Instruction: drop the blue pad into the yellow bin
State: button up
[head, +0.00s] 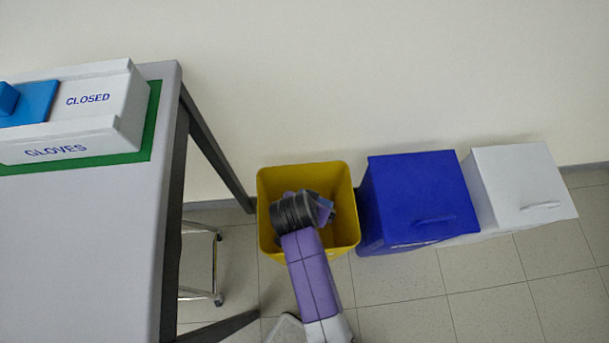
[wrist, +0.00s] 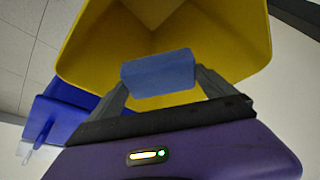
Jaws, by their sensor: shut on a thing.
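The yellow bin (head: 267,232) stands open on the floor, and its inner walls fill much of the wrist view (wrist: 230,40). My gripper (wrist: 160,82) is shut on the blue pad (wrist: 158,75), with one finger at each side of it. The pad is over the bin's open mouth. In the head view my gripper (head: 325,205) is over the bin too, and my wrist hides most of the fingers and pad.
A blue lidded bin (head: 415,195) stands just right of the yellow one, then a white lidded bin (head: 520,185). At left is a grey table (head: 80,240) with a glove box (head: 75,135) on a green mat (head: 152,120). A metal-legged stool (head: 215,265) is under it.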

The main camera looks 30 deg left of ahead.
jog(key=o, duration=1)
jog(key=shift+c, duration=0.2)
jog(key=p+v, duration=0.1)
jog(key=v, duration=0.7)
jog(key=shift+p, duration=0.35)
